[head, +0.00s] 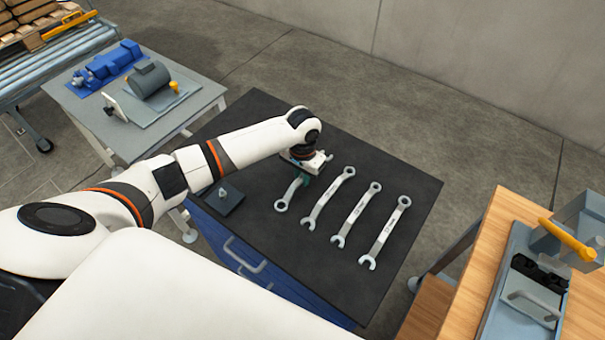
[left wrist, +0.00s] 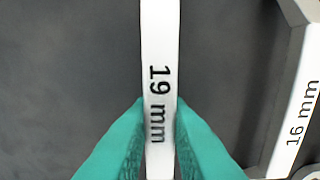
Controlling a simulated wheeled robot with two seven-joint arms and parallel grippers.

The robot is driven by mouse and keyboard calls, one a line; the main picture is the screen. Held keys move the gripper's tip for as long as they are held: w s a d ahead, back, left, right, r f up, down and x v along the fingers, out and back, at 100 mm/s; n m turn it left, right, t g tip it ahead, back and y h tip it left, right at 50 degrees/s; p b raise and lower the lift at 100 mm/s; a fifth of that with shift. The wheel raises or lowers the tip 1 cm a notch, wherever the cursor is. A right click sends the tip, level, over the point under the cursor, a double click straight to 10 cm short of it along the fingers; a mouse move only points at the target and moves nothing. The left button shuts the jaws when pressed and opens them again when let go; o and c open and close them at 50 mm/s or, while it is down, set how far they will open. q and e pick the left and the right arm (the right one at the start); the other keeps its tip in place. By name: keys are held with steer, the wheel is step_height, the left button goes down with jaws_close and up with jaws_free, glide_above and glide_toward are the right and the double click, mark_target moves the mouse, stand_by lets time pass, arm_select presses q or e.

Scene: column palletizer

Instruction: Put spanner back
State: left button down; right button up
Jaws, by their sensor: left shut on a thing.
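The teal fingers of my left gripper (left wrist: 160,140) are shut on this handle from both sides. Three other spanners lie in a row to the right on the black cabinet top (head: 410,190): a near one (head: 328,200), a middle one (head: 356,214) and a far one (head: 385,232). A "16 mm" spanner (left wrist: 296,110) shows at the wrist view's right edge.
A small dark block (head: 222,197) sits on the cabinet's left part, close to my left arm. A grey table (head: 195,100) with a blue device and a motor stands at the back left. A wooden bench (head: 480,270) with a vise-like fixture stands at the right.

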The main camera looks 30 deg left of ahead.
arm_select(q)
steer(key=c, duration=1.4)
jaws_free()
steer(key=shift+o, duration=0.2)
step_height(320, 180, up, 12)
steer(key=b, duration=0.2)
